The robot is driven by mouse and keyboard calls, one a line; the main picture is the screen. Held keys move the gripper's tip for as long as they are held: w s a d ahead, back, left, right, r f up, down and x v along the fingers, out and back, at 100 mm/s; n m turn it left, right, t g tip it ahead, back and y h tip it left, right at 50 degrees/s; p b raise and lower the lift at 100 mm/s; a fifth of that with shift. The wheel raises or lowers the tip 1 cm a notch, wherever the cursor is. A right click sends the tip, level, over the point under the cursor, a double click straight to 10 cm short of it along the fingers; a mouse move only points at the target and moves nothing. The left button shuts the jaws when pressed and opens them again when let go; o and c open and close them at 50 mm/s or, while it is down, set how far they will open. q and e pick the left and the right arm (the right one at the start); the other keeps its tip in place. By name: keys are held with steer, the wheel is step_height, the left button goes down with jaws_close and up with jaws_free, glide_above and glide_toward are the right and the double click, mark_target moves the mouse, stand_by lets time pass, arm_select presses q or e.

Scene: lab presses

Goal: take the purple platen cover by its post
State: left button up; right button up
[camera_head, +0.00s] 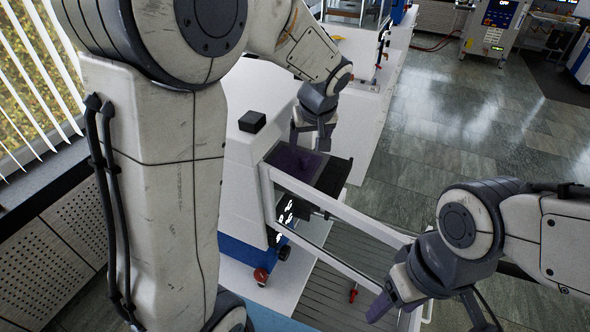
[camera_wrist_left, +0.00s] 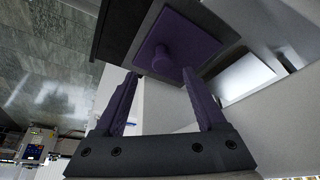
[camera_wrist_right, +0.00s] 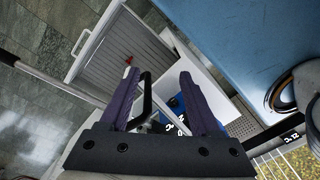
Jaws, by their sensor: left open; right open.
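The purple platen cover (camera_head: 291,160) lies flat on a dark platen at the white press. In the left wrist view it is a square purple plate (camera_wrist_left: 187,35) with a short round post (camera_wrist_left: 163,60) standing from it. My left gripper (camera_head: 312,147) is open and empty above the cover. In the left wrist view its fingers (camera_wrist_left: 161,78) are spread with the post just beyond the gap between their tips; no contact shows. My right gripper (camera_head: 425,308) is open, away from the cover near the white frame's lower right end.
A white frame (camera_head: 335,210) runs from the press toward the lower right, over a grey slatted surface (camera_head: 335,285). A black block (camera_head: 252,121) sits on the press top. A red knob (camera_head: 261,276) is at its base. In the right wrist view, a black bar (camera_wrist_right: 147,98) shows between the fingers.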

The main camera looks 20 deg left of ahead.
mark_target(304, 155)
arm_select(q)
steer(key=b+x, duration=0.1)
steer(key=x, duration=0.2)
steer(key=b+x, duration=0.1)
steer(key=x, duration=0.2)
steer(key=shift+s+a+f, duration=0.1)
steer(key=shift+a+f, duration=0.05)
steer(key=shift+f, duration=0.2)
steer(key=shift+r, duration=0.1)
jaws_close()
